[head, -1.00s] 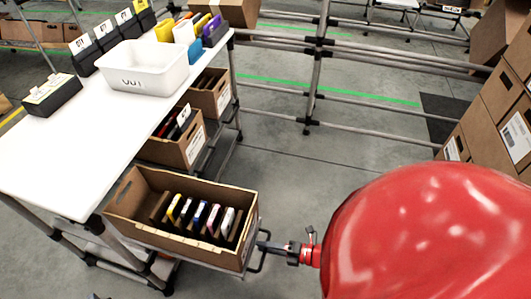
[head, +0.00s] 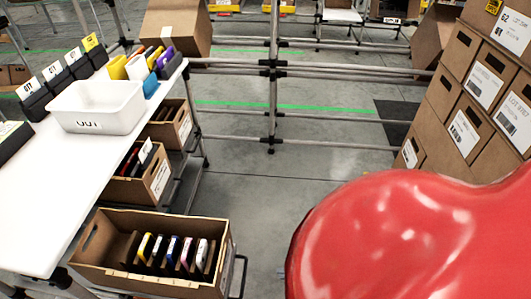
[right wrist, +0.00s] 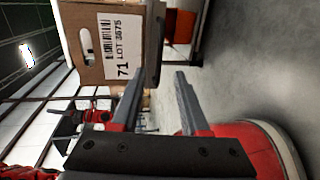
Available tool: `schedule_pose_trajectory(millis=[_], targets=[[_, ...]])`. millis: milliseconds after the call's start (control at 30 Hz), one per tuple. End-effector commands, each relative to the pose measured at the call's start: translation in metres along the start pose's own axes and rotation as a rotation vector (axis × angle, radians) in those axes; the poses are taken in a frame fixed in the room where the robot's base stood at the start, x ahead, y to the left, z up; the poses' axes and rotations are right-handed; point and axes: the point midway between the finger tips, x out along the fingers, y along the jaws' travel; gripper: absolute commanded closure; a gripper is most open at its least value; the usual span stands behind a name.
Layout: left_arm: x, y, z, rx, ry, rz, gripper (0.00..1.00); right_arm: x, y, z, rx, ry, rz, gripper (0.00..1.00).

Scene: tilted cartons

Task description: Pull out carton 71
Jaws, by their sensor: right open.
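Carton 71 is a brown cardboard carton (right wrist: 85,40) with a hand hole and a white label reading "71 LOT 3575" in the right wrist view. In the head view, the nearest open carton (head: 90,272), apparently the same one, juts out beside the white table and holds several thin upright items. A dark handle (head: 241,277) shows at its right end. My right gripper (right wrist: 158,82) is open and empty, its two fingers apart, with the carton's labelled face beyond them. In the head view, my red right arm fills the lower right; the gripper's fingers are not clearly seen. My left gripper is not visible.
Two more cartons (head: 130,187) sit behind the nearest one under the white table (head: 40,215). A white bin (head: 97,108) and colourful items stand on the table. Stacked labelled cartons (head: 460,110) rise at the right. Grey floor (head: 260,180) lies clear between, with pipe rails behind.

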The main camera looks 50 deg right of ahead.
Motion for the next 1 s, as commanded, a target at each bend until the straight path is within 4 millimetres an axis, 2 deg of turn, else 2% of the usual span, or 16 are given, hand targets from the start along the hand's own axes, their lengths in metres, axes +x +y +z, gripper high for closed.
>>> schedule_pose_trajectory(millis=[100, 300, 1000], targets=[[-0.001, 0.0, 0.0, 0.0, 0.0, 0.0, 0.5, -0.018, -0.002, 0.001, 0.001, -0.001, -0.003, 0.55], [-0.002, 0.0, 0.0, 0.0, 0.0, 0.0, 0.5, -0.033, -0.001, 0.0, 0.0, -0.002, -0.003, 0.55], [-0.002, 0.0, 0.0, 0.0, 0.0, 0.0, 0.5, -0.034, 0.0, 0.0, 0.0, 0.0, -0.001, 0.55]])
